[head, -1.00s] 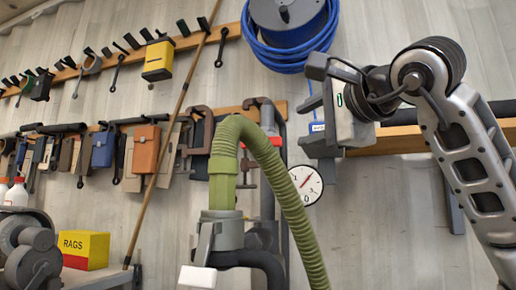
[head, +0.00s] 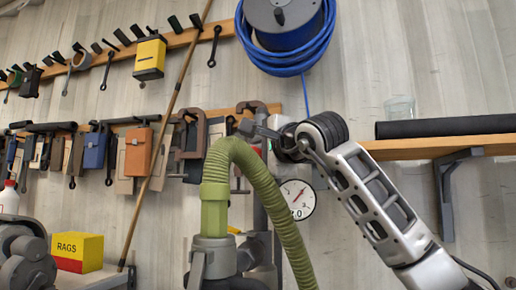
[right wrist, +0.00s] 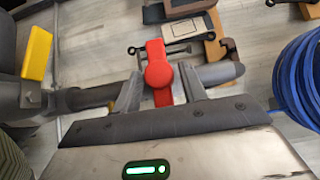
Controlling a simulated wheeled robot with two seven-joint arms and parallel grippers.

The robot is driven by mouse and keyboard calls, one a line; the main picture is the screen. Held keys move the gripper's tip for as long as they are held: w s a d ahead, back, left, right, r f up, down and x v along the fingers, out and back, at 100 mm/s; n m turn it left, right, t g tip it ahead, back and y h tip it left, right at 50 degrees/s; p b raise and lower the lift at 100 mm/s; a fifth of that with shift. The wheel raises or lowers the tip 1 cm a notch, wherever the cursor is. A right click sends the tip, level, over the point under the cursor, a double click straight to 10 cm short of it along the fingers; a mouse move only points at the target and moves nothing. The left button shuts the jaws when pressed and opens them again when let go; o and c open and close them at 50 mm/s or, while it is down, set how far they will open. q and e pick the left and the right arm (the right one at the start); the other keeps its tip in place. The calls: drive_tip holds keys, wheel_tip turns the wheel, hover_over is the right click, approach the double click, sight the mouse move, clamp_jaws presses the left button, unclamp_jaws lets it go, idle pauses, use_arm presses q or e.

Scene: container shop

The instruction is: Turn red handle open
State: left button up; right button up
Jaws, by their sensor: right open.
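The red handle (right wrist: 158,68) shows in the right wrist view, on a grey pipe fitting, with its long side running roughly up and down the picture. My right gripper (right wrist: 161,82) is open, with one finger on each side of the handle; I cannot tell whether they touch it. In the head view my right gripper (head: 252,129) is at the top of the pipework behind the green hose, and only a sliver of red shows below it. My left gripper is not in view.
A thick green hose (head: 278,205) arches close to my right gripper. A round gauge (head: 298,199) is beside it, and a blue cable reel (head: 325,48) hangs above. A yellow handle (right wrist: 37,53) is at left in the wrist view. A shelf (head: 450,145) is at right.

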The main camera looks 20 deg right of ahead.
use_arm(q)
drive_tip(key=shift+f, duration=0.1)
